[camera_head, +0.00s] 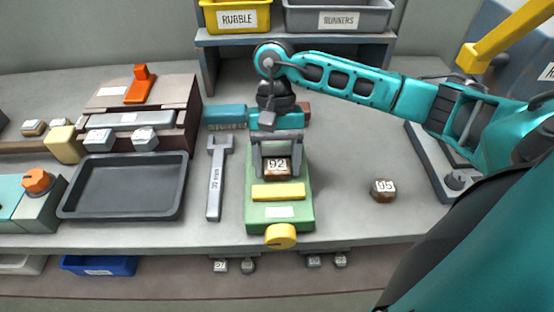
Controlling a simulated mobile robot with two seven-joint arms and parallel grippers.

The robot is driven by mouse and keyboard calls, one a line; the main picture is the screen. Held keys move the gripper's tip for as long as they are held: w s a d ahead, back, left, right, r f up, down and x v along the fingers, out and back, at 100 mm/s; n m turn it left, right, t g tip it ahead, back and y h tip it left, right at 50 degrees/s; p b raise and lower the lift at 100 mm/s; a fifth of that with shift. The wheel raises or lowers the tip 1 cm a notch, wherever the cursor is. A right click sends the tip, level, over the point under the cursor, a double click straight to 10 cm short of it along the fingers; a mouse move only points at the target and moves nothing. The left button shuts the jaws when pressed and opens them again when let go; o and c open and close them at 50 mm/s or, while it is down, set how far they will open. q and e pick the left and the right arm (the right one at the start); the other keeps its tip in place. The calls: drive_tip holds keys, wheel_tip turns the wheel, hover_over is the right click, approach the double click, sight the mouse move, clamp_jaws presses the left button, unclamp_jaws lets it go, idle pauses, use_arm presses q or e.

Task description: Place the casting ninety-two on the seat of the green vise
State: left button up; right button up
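The casting ninety-two (277,165) is a small brown block with a white top label reading 92. It appears to sit on the seat at the back part of the green vise (306,208), behind the vise's yellow bar. My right gripper (277,168) reaches down over it from behind, with one grey finger on each side of the casting. The fingers look spread, with a narrow gap between each and the block; contact underneath is hidden. My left gripper is not in view.
A wrench (215,180) lies left of the vise, beside a dark tray (122,187). Another casting (383,189), its label hard to read, stands on clear bench to the right. Yellow RUBBLE (238,18) and grey RUNNERS (338,18) bins sit on the shelf behind.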

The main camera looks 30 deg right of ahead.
drive_tip(key=shift+o, duration=1)
drive_tip(key=shift+r, duration=0.15)
drive_tip(key=v, duration=1.2)
